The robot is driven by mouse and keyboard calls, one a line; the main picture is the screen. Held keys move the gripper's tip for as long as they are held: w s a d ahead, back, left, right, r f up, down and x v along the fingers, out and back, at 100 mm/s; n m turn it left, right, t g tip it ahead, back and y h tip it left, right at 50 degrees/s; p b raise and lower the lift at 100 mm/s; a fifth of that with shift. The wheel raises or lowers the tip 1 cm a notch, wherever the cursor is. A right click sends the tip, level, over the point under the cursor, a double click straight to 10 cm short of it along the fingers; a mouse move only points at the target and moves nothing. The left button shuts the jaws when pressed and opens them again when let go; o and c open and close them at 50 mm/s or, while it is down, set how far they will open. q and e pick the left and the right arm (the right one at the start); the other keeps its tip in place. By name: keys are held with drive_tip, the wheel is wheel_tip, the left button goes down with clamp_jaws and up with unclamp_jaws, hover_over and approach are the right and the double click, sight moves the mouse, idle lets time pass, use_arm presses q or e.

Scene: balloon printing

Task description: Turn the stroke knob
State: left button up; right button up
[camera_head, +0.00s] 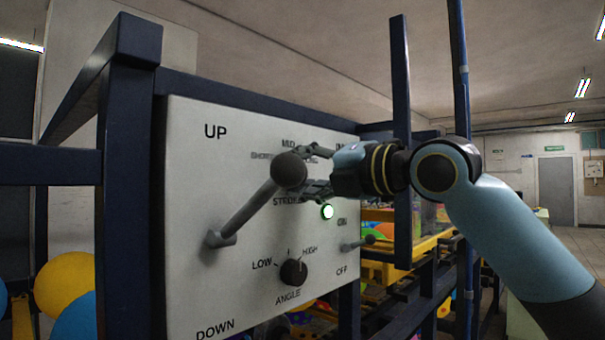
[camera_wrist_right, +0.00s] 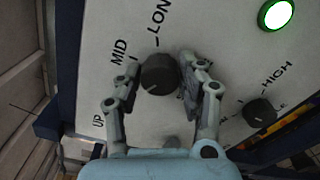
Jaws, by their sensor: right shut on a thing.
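The stroke knob (camera_wrist_right: 159,75) is a round black knob on a white control panel (camera_head: 190,150). In the right wrist view it sits between the two fingers of my right gripper (camera_wrist_right: 158,88), with the printed words MID and LONG beside it. My right gripper (camera_head: 319,170) is shut on the knob, one finger on each side. In the head view the knob is hidden behind the ball end of a grey lever (camera_head: 257,205), and the STROKE label is partly covered. My left gripper is not in view.
The lever sticks out from the panel in front of the gripper. Below are the black angle knob (camera_head: 293,272), a lit green lamp (camera_head: 327,212) and a small switch lever (camera_head: 358,244). A dark blue frame post (camera_head: 125,200) stands left, with balloons (camera_head: 66,284) behind it.

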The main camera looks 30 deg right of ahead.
drive_tip(key=shift+f, duration=0.2)
drive_tip(key=o, duration=1.2)
drive_tip(key=shift+r, duration=0.1)
